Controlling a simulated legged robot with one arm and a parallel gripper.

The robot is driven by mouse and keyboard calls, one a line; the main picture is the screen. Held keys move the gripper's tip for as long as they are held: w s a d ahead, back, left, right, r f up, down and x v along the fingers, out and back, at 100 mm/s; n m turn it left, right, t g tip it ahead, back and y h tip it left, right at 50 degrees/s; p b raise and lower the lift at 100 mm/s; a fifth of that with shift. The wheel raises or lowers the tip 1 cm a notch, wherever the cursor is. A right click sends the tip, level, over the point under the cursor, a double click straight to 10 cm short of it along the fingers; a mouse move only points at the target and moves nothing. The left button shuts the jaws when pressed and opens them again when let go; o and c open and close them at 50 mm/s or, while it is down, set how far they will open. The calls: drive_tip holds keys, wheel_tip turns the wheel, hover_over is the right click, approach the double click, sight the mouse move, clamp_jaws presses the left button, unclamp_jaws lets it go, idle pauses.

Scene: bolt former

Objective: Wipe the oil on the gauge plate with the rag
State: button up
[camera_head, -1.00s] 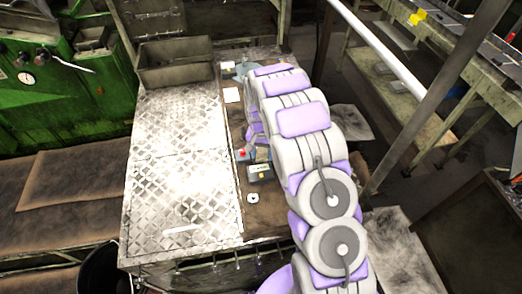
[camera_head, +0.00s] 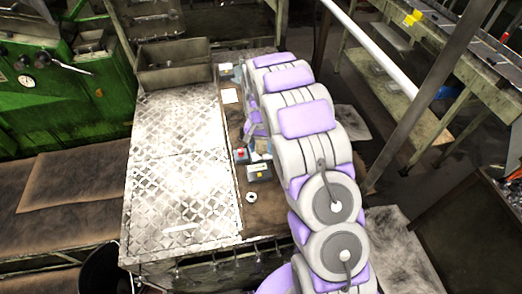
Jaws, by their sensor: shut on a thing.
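My gripper (camera_head: 256,136) is at the lower end of my purple and grey arm, low over the brown right strip of the bench, and mostly hidden by the arm. A pale blue-grey patch that looks like the rag (camera_head: 263,147) shows at its fingers, which are shut on it. I cannot make out the gauge plate or the oil for certain. A bluish flat thing (camera_head: 238,73) lies at the back of the strip, partly behind my arm.
A small box with a red button (camera_head: 241,155) and a grey box (camera_head: 259,171) stand close to my gripper. A ring (camera_head: 251,197) lies in front. A metal bin (camera_head: 174,63) stands at the back. The tread plate (camera_head: 180,150) is clear but for a pale bar.

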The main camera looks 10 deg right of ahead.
sight(261, 149)
drive_tip(key=shift+s+r, duration=0.1)
drive_tip(key=shift+r, duration=0.05)
drive_tip(key=shift+w+r, duration=0.1)
drive_tip(key=shift+w, duration=0.2)
drive_tip(key=shift+r+p, duration=0.3)
drive_tip(key=shift+r, duration=1.05)
drive_tip(key=shift+s, duration=0.15)
